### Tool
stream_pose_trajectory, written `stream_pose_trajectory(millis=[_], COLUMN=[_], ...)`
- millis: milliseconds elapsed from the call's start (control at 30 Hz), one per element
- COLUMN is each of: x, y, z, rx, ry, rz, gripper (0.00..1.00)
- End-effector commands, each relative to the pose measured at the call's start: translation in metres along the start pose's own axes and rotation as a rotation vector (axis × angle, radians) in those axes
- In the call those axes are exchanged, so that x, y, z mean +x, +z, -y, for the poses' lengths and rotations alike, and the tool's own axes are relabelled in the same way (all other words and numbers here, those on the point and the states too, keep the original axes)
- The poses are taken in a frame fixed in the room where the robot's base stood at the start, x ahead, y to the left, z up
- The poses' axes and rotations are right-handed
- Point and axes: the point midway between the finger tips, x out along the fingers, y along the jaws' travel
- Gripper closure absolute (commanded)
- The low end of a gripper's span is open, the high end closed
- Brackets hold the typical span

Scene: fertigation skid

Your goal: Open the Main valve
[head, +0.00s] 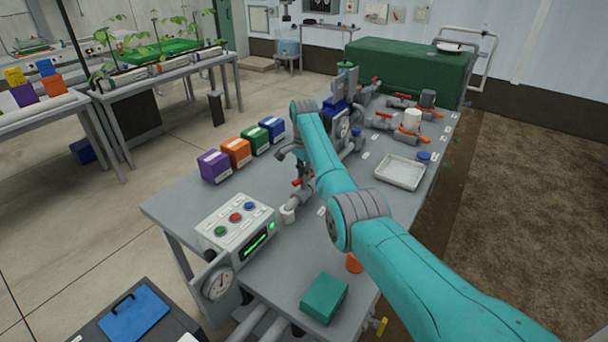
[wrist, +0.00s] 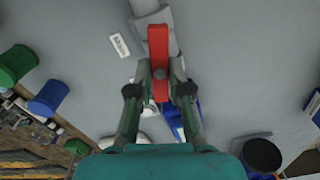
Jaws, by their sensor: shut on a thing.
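A red valve handle (wrist: 159,60) is upright in the wrist view, between the two fingers of my gripper (wrist: 161,78). The fingers are shut on it. A grey pipe fitting (wrist: 148,8) shows at its far end, and the handle runs roughly in line with it. A small white label (wrist: 120,46) lies to the left; its text is too small to read. In the head view my arm hides much of the valve area, and I cannot make out my gripper clearly there. A red handle (head: 302,181) shows just left of my arm.
More red-handled valves (head: 385,114) and a white tray (head: 400,172) are at the bench's far right. Purple (head: 214,166), orange, green and blue boxes line the left edge. A control box (head: 236,224) and a teal box (head: 324,298) stand nearer.

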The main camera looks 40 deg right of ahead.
Motion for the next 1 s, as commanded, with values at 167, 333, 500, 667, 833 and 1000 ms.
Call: stream_pose_trajectory(millis=[167, 333, 500, 667, 833, 1000], x=[-0.0003, -0.0004, -0.0004, -0.0004, -0.0005, -0.0005], y=[-0.0001, -0.0001, -0.0001, -0.0001, -0.0001, 0.0], z=[0.0003, 0.0003, 0.0003, 0.0003, 0.0003, 0.0004], rx=[-0.131, -0.224, -0.281, -0.308, -0.316, -0.316], ry=[-0.001, -0.001, -0.001, -0.001, -0.001, -0.001], rz=[0.0, 0.0, 0.0, 0.0, -0.001, -0.001], gripper=[1.0, 1.0, 1.0, 1.0, 1.0, 1.0])
